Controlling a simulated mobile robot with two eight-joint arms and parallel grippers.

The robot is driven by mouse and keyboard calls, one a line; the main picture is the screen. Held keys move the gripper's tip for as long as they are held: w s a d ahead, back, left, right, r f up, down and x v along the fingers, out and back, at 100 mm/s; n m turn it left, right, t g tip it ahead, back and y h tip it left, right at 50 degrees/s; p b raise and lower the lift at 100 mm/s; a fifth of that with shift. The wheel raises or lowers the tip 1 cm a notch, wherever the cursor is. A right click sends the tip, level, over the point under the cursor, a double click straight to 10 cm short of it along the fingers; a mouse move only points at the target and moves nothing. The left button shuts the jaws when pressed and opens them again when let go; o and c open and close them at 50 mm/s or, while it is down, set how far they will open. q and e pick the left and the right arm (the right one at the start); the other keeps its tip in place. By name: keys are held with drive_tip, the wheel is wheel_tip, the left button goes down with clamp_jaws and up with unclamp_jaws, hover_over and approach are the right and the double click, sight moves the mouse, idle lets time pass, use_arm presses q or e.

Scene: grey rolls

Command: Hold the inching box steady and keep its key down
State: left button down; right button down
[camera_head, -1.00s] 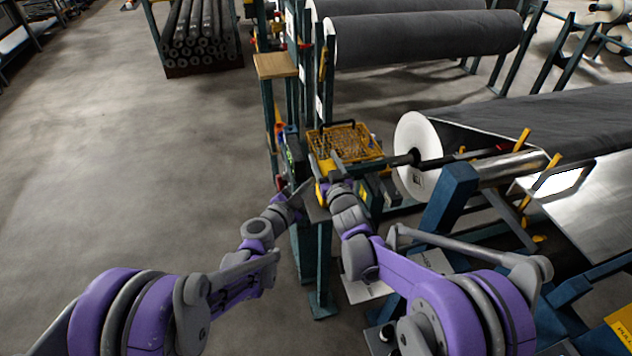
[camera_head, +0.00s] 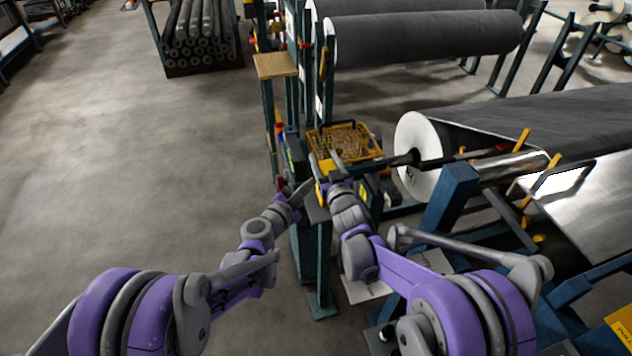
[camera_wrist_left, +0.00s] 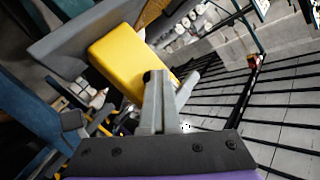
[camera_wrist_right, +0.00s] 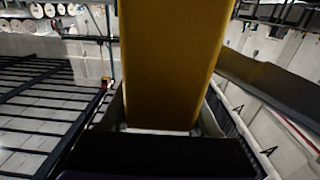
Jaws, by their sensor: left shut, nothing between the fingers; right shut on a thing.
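The yellow inching box (camera_head: 320,190) is in my right gripper (camera_head: 325,163), beside the blue-green machine post. In the right wrist view the box (camera_wrist_right: 172,62) fills the space between the fingers, which are shut on it. In the left wrist view the box (camera_wrist_left: 132,60) lies tilted, with a dark key (camera_wrist_left: 150,75) at its near end. My left gripper (camera_wrist_left: 171,82) is shut and empty, its fingertips at that end. They overlap the key in view; I cannot tell how far it is pressed. In the head view my left gripper (camera_head: 303,187) is just left of the box.
A yellow wire basket (camera_head: 345,141) is just beyond the grippers. A large grey roll (camera_head: 540,120) with a white end disc (camera_head: 412,140) lies to the right on its shaft. A wooden-topped stand (camera_head: 275,66) is behind. The floor at left is open.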

drive_tip(key=shift+a, duration=0.1)
idle(0.4)
use_arm(q)
drive_tip(key=shift+s+a, duration=0.3)
drive_tip(key=shift+a, duration=0.55)
drive_tip(key=shift+s+a, duration=0.25)
drive_tip(key=shift+a, duration=0.55)
drive_tip(key=shift+s+a, duration=0.3)
drive_tip(key=shift+a, duration=0.5)
drive_tip(key=shift+s+a, duration=0.25)
drive_tip(key=shift+a, duration=0.55)
use_arm(e)
drive_tip(key=shift+c, duration=0.2)
unclamp_jaws()
